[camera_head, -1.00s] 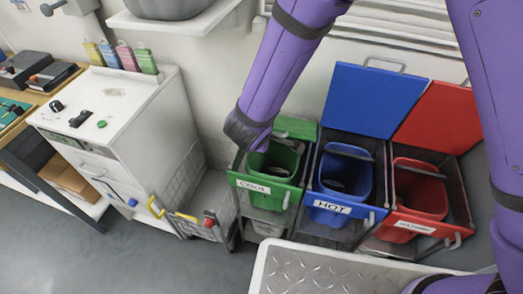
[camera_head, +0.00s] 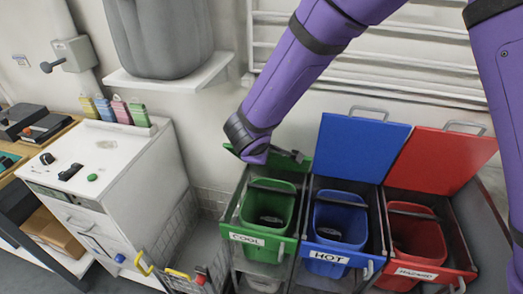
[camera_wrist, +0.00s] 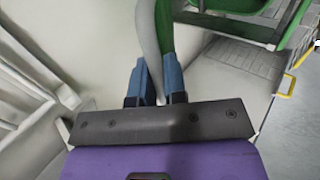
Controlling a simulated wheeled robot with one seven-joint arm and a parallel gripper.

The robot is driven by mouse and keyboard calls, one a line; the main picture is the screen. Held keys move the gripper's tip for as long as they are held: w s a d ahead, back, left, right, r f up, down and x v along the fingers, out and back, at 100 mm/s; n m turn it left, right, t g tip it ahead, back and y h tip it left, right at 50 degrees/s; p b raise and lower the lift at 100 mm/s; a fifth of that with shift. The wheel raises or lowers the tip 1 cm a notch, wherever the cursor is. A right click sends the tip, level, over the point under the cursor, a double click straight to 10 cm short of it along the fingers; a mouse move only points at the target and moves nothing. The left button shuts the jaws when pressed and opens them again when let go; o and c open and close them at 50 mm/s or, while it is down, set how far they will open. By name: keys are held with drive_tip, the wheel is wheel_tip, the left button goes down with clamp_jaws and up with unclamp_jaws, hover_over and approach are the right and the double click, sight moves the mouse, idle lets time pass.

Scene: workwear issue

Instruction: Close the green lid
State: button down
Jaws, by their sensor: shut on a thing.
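The green lid (camera_head: 303,166) stands raised at the back of the green COOL bin (camera_head: 265,209), largely hidden by my arm and gripper. My gripper (camera_head: 291,154) is at the lid's upper edge. In the wrist view, its blue fingertips (camera_wrist: 160,82) are shut on the lid's grey handle (camera_wrist: 149,38), with the narrow green edge of the lid (camera_wrist: 166,26) right beside it. The lid's exact tilt is hard to tell. The bin's mouth is uncovered.
The blue HOT bin (camera_head: 341,215) and red bin (camera_head: 413,235) stand to the right, their lids (camera_head: 362,147) (camera_head: 440,168) raised. A white cabinet (camera_head: 110,165) and wire basket (camera_head: 180,245) are at the left. A shelf (camera_head: 170,75) and wall rails (camera_head: 400,75) are behind.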

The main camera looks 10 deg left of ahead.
drive_tip(key=c, duration=1.2)
unclamp_jaws()
drive_tip(key=v, duration=1)
drive_tip(key=shift+s+r, duration=0.25)
